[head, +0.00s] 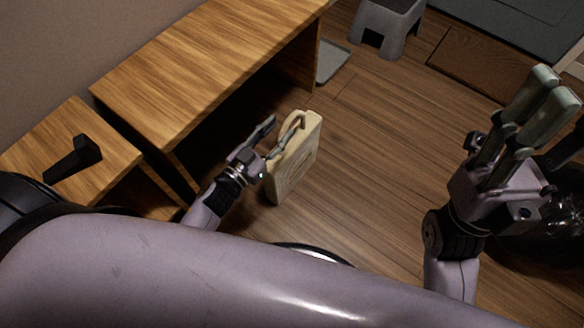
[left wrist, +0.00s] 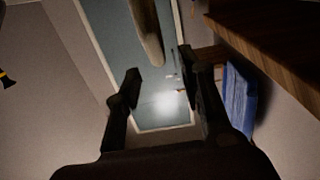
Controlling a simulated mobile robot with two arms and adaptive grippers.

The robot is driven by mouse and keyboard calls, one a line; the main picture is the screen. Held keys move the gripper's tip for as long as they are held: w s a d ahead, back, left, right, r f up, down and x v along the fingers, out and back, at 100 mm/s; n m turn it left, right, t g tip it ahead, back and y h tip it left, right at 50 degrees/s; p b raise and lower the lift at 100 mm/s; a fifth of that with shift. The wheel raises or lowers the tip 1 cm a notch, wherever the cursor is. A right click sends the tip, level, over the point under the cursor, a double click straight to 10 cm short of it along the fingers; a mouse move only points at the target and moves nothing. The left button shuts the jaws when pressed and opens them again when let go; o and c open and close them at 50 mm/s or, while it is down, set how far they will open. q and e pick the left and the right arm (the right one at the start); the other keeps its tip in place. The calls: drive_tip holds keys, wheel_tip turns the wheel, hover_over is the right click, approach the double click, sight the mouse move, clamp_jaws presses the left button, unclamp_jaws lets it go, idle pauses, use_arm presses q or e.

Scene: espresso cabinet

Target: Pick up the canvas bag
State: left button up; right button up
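The canvas bag (head: 299,163) is a pale beige, upright bag with a loop handle on top. It stands on the wooden floor in the middle of the head view. My left gripper (head: 283,124) is open at its upper left, with one finger left of the handle and the other overlapping it in the picture. Contact cannot be told. In the left wrist view, the open fingers (left wrist: 160,84) have an empty gap, and a beige strip, probably the bag's handle (left wrist: 147,30), shows beyond the tips. My right gripper (head: 556,88) is raised at the right, away from the bag.
A wooden bench (head: 205,60) runs along the wall, left of and behind the bag. A lower wooden cabinet (head: 75,140) bears a black object (head: 73,158). A grey stool (head: 388,25) stands farther back. The floor (head: 375,140) right of the bag is clear.

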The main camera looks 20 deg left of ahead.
sight(289, 120)
use_arm(q)
drive_tip(key=b+x, duration=0.1)
drive_tip(key=x, duration=0.2)
drive_tip(key=b+x, duration=0.1)
drive_tip(key=x, duration=0.1)
drive_tip(key=shift+w+d+f, duration=0.15)
drive_tip(key=shift+w+f, duration=0.05)
drive_tip(key=shift+w, duration=0.15)
drive_tip(key=shift+w+d+r, duration=0.1)
drive_tip(key=shift+w, duration=0.15)
clamp_jaws()
drive_tip(key=shift+r, duration=0.1)
idle(0.6)
